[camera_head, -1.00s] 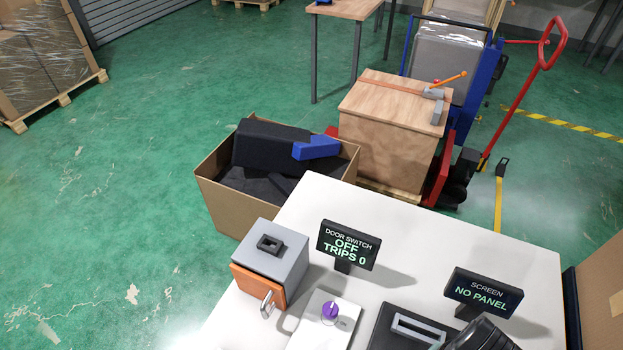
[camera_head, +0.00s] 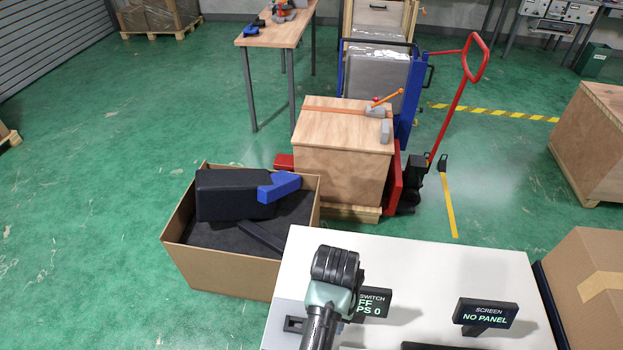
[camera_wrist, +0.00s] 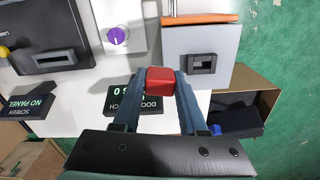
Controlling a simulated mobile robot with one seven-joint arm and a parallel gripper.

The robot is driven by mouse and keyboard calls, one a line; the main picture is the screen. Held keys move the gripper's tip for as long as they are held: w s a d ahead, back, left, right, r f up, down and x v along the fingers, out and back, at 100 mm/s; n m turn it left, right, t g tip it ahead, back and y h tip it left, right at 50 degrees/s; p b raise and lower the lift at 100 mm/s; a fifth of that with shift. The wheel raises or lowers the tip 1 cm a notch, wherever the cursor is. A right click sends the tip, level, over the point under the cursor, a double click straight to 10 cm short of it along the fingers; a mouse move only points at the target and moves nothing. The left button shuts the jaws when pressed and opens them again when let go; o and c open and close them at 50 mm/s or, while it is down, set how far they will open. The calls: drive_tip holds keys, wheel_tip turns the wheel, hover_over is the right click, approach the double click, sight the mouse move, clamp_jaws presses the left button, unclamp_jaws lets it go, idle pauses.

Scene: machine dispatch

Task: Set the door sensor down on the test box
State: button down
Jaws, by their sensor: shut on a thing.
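My gripper (camera_wrist: 160,84) is shut on a small red block, which I take to be the door sensor (camera_wrist: 160,79). In the wrist view the block appears beside the near left corner of the test box (camera_wrist: 228,48), a grey box with an orange door and a black square frame (camera_wrist: 203,64) on top. The block is left of that frame, and its height above the box cannot be told. In the head view my arm hides the block, the gripper and most of the test box; part of the black frame shows (camera_head: 293,324).
The screen display (camera_head: 486,312) reads NO PANEL. Both stand on the white table (camera_head: 440,265). An open carton (camera_head: 225,262) stands left of the table; a purple knob (camera_wrist: 118,36) is by the test box.

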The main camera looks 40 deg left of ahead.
drive_tip(key=s+a+r+n+p, duration=0.2)
drive_tip(key=a+r+p, duration=0.1)
drive_tip(key=a, duration=0.4)
drive_tip(key=shift+s+r+p, duration=0.25)
drive_tip(key=shift+r+p, duration=0.05)
drive_tip(key=shift+r, duration=0.2)
drive_tip(key=shift+d, duration=0.15)
drive_tip(key=b, duration=0.4)
hover_over(295, 319)
drive_tip(key=d, duration=0.1)
drive_tip(key=shift+s+f, duration=0.25)
drive_tip(key=shift+f, duration=1.3)
drive_tip(key=shift+s+f, duration=0.2)
drive_tip(key=shift+f, duration=1.35)
drive_tip(key=shift+f+b, duration=0.75)
drive_tip(key=shift+f, duration=0.4)
drive_tip(key=shift+c, duration=1.8)
unclamp_jaws()
drive_tip(key=shift+r, duration=0.15)
